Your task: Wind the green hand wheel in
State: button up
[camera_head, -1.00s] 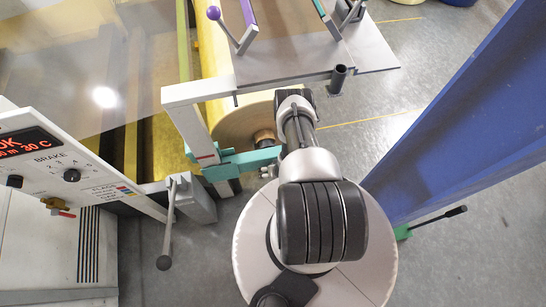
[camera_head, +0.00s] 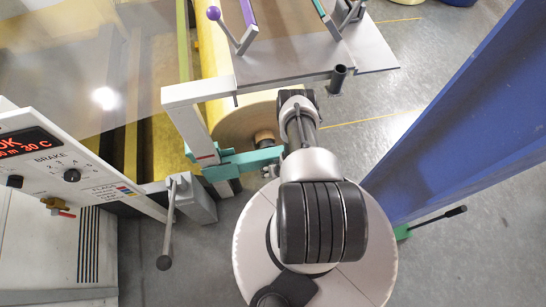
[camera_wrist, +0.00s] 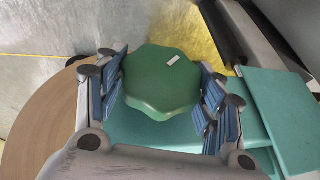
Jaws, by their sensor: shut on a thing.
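The green hand wheel (camera_wrist: 162,82) is lobed, with a small white mark on its top, and sits in the middle of the wrist view. My gripper (camera_wrist: 164,100) has its blue-padded fingers on both sides of the wheel and is shut on it. The wheel sits above a teal-green bracket (camera_wrist: 265,100). In the head view the teal bracket (camera_head: 240,162) shows beside the roll end, but my arm hides the wheel and the fingertips.
A brown roll end (camera_head: 245,125) with a core lies beside the bracket. A grey frame (camera_head: 190,110) stands left of it. A control panel (camera_head: 70,165) and a black-knobbed lever (camera_head: 168,235) are at left. A blue beam (camera_head: 455,120) slants at right, with open floor around it.

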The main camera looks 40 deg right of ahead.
jog(key=shift+d+m+t+y, duration=0.15)
jog(key=shift+m+t+y, duration=0.15)
jog(key=shift+t+y, duration=0.75)
jog(key=shift+y, duration=0.55)
jog(key=shift+t, duration=0.25)
jog(key=o, duration=1)
jog(key=v, duration=1.2)
